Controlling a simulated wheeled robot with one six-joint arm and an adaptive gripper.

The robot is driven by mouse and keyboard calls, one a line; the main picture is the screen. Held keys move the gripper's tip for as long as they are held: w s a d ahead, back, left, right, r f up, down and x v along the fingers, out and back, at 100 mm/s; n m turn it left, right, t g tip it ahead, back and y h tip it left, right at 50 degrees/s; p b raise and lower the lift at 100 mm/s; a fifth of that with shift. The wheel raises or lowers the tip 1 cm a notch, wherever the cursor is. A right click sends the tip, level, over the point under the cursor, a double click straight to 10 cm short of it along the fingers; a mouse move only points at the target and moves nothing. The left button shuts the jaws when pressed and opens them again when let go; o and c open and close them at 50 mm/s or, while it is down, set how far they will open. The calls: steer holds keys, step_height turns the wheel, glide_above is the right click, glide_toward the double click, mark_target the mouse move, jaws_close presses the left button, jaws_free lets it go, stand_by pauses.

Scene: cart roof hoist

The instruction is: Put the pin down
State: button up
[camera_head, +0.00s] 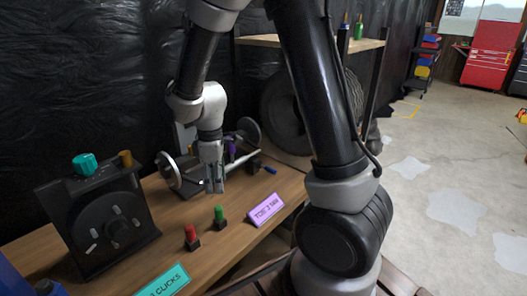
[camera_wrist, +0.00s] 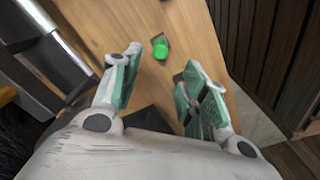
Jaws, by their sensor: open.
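A green pin (camera_head: 219,213) stands upright in a small black base on the wooden bench. It also shows in the wrist view (camera_wrist: 160,47), beyond my fingertips. A red pin (camera_head: 191,232) stands in a similar base, nearer the bench's front. I cannot tell which one the task's pin is. My gripper (camera_head: 214,182) points down above the bench, behind the green pin. Its green-padded fingers are spread in the wrist view (camera_wrist: 158,72), with nothing held between them.
A crank device with metal discs (camera_head: 168,170) stands behind my gripper. A black panel box with a teal knob (camera_head: 105,215) is at the left. A purple sign (camera_head: 264,209) and a teal sign (camera_head: 164,282) stand on the bench. A blue-ended piece (camera_head: 270,170) lies right of my gripper.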

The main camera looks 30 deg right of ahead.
steer(key=s+d+r+m+t, duration=0.1)
steer(key=s+d+r+m, duration=0.25)
steer(key=r, duration=0.35)
steer(key=s+d+r+m+t, duration=0.1)
steer(key=s+d+r+m, duration=0.1)
steer(key=d+r, duration=0.35)
steer(key=s+d+r+m+t, duration=0.1)
steer(key=s+d+r+m, duration=0.1)
steer(key=s, duration=0.4)
steer(key=s+d+r+m+t, duration=0.1)
steer(key=s+d+r+m, duration=0.2)
steer(key=s+r+m, duration=0.2)
steer(key=s+r, duration=0.1)
steer(key=s, duration=0.1)
steer(key=shift+s+d, duration=0.3)
